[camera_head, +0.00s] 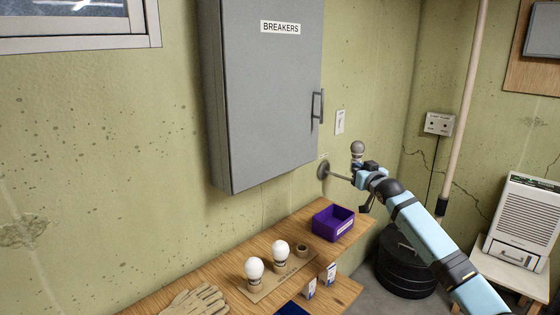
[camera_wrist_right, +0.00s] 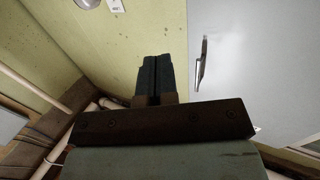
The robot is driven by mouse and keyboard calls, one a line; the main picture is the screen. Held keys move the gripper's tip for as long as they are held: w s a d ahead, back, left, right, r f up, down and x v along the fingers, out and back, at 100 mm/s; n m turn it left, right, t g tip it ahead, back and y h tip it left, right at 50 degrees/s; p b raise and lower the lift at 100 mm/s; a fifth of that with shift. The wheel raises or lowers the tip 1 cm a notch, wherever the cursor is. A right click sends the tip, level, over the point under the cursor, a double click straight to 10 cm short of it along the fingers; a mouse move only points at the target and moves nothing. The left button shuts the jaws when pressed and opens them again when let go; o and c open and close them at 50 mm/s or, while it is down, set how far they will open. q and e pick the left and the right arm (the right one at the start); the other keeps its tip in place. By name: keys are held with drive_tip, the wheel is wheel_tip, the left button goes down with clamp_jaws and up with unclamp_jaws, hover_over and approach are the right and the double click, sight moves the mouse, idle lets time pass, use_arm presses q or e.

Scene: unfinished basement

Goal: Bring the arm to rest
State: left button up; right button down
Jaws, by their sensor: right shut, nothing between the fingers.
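My right arm (camera_head: 430,235) reaches in from the lower right of the head view. Its gripper (camera_head: 361,172) is beside the wall lamp's socket, just under a grey bulb (camera_head: 357,148); I cannot tell whether they touch. In the right wrist view the gripper's two dark fingers (camera_wrist_right: 155,78) are together with nothing between them. The lamp's rod runs from a round wall plate (camera_head: 323,170) towards the socket. The wall plate shows partly at the top of the wrist view (camera_wrist_right: 88,3). My left gripper is in neither view.
A grey breaker box (camera_head: 265,90) with a handle (camera_head: 318,106) hangs left of the gripper. Below, a wooden bench holds a purple bin (camera_head: 333,222), two white bulbs (camera_head: 280,250), small boxes and gloves (camera_head: 195,300). A black drum (camera_head: 405,270) and a heater (camera_head: 525,215) stand right.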

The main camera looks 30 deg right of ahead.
drive_tip(key=s+a+f+n+g+y+p, duration=0.25)
drive_tip(key=s+a+f, duration=0.25)
drive_tip(key=a+f, duration=0.7)
drive_tip(key=s+a+f+n+g+y+p, duration=0.1)
drive_tip(key=s+a+f+n+y+p, duration=0.3)
drive_tip(key=a+f, duration=0.85)
drive_tip(key=s+a+f+g+y+p, duration=0.1)
drive_tip(key=s+a+f, duration=0.1)
drive_tip(key=s+a, duration=1)
drive_tip(key=s+a+f+g+y, duration=0.1)
drive_tip(key=s+a+f, duration=0.2)
drive_tip(key=s+a, duration=1)
drive_tip(key=shift+a+f+g+p, duration=0.3)
drive_tip(key=shift+a+g+p, duration=0.05)
drive_tip(key=shift+a, duration=0.25)
drive_tip(key=shift+d, duration=0.15)
